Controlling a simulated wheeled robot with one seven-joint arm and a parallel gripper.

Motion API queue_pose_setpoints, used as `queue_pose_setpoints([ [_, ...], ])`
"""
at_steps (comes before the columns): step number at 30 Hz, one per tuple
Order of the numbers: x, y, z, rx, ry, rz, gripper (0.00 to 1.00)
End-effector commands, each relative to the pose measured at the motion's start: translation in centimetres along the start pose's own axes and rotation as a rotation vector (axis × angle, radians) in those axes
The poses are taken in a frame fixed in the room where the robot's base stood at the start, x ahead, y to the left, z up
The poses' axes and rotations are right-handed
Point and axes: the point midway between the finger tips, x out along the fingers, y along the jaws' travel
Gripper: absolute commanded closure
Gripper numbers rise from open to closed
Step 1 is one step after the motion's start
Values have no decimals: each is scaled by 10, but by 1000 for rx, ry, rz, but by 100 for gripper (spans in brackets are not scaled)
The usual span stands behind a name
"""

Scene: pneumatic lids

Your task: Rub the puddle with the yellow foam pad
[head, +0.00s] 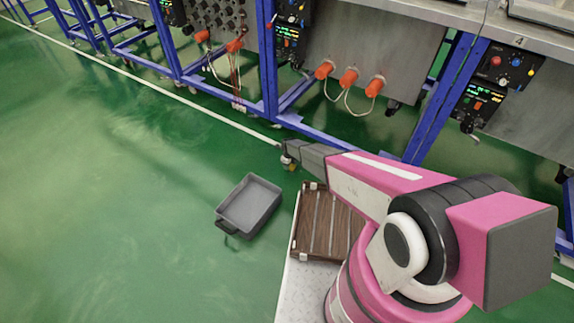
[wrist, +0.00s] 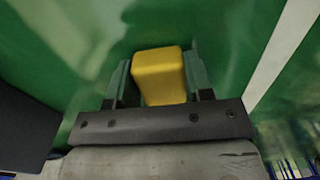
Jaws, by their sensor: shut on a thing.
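The yellow foam pad (wrist: 159,76) is a block with rounded edges in the middle of the wrist view. My gripper (wrist: 160,64) is shut on it, with one dark finger at each side. Glossy green floor shows beyond the pad; I cannot tell whether the pad touches it. In the head view my pink arm reaches away toward the benches, and I cannot make out the pad there. The puddle does not stand out clearly; pale, shiny patches on the floor at the left of the head view may be only reflections.
A grey tray (head: 249,206) with a handle is left of my base. A brown slatted rack (head: 326,225) sits beside my arm. Blue-framed benches (head: 268,60) with orange connectors (head: 349,78) line the far side, behind a white floor line (head: 190,103). The left floor is open.

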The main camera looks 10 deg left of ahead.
Motion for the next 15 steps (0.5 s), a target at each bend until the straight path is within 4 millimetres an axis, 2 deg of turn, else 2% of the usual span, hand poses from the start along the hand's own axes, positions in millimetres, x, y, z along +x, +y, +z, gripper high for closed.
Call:
queue_pose_setpoints([
  [15,3,-1,-36,0,0,0,72],
])
